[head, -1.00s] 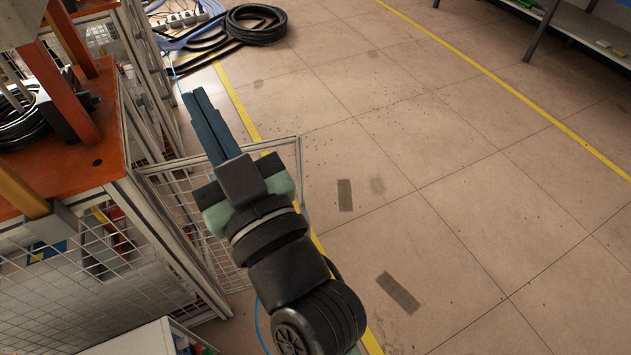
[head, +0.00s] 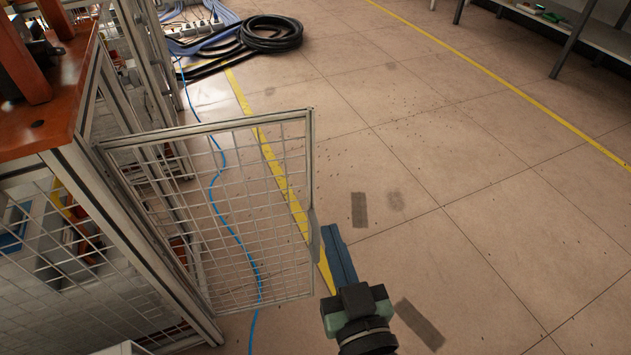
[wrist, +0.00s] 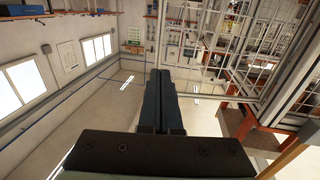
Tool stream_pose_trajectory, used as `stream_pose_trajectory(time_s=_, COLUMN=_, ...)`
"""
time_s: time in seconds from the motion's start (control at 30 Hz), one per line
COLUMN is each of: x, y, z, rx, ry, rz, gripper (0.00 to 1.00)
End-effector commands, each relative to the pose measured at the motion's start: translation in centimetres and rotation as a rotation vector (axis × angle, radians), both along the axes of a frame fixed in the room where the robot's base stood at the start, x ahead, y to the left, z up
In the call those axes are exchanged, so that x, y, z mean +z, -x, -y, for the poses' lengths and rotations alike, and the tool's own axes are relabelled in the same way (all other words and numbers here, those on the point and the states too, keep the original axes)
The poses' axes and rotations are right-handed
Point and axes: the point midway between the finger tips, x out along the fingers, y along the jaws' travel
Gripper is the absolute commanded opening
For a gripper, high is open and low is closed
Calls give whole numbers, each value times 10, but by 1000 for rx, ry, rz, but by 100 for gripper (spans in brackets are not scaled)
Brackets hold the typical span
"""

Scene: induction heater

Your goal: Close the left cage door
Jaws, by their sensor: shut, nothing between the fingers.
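The left cage door (head: 215,180) is a white metal-framed mesh panel. It stands open, swung out over the floor from the cage post (head: 130,230) at the left. My gripper (head: 333,230) is shut and empty, with its dark blue fingers together. It is just right of the door's free edge, by the pale handle-like strip (head: 314,236). I cannot tell whether the fingers touch the door. In the wrist view the shut fingers (wrist: 158,75) point away from the camera, and mesh framing (wrist: 240,45) shows to their right.
A blue cable (head: 222,190) runs along the floor behind the door mesh. A black hose coil (head: 270,34) and a power strip (head: 195,28) lie at the back. The tiled floor (head: 470,190) to the right is clear.

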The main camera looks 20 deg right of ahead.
Motion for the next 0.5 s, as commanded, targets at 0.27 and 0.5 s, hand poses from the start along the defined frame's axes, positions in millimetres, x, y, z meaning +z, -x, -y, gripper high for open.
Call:
stream_pose_trajectory(time_s=0.27, x=3, y=-50, z=7, rx=1, ry=0, rz=3, gripper=0)
stream_pose_trajectory(time_s=0.5, x=1, y=-89, z=13, rx=1, ry=-1, rz=2, gripper=0)
